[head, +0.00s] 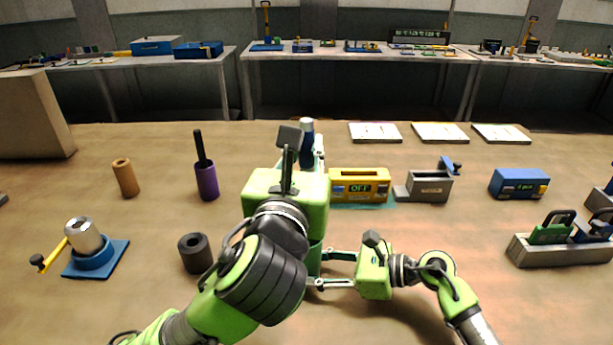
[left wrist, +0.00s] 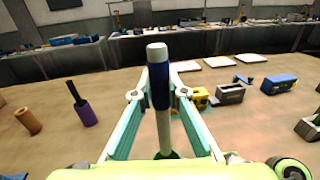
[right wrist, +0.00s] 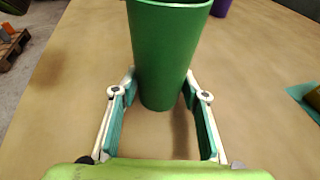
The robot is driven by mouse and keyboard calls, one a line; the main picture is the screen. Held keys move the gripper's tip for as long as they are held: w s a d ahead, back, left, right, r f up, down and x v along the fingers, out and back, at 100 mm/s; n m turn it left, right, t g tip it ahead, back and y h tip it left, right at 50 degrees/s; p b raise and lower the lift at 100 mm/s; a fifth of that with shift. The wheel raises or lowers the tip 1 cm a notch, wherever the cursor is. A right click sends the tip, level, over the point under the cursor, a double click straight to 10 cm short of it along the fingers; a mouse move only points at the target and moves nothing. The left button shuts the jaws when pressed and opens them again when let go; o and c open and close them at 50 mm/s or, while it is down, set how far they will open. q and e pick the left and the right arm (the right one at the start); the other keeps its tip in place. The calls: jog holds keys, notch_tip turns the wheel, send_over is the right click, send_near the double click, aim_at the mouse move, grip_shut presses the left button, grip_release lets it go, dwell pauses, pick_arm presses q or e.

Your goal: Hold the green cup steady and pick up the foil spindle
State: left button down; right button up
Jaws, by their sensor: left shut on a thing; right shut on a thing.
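The green cup (right wrist: 168,50) stands upright on the table between the fingers of my right gripper (right wrist: 160,85), which is shut on it. In the head view a strip of the cup (head: 314,260) shows, the rest hidden behind my left arm. The foil spindle (left wrist: 158,80) is a thin rod with a white shaft, a dark blue band and a pale tip. My left gripper (left wrist: 160,95) is shut on it. Its lower end meets a small green patch low in the left wrist view; I cannot tell how deep it sits in the cup. Its top shows in the head view (head: 307,127).
A purple cup (head: 207,182) with a black rod, a brown cylinder (head: 125,178) and a dark cylinder (head: 195,252) stand left. A yellow box marked OFF (head: 360,184), a grey box (head: 430,186) and a blue box (head: 518,183) stand right. White plates (head: 440,133) lie behind.

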dwell(0.3)
jog(key=o, duration=0.9)
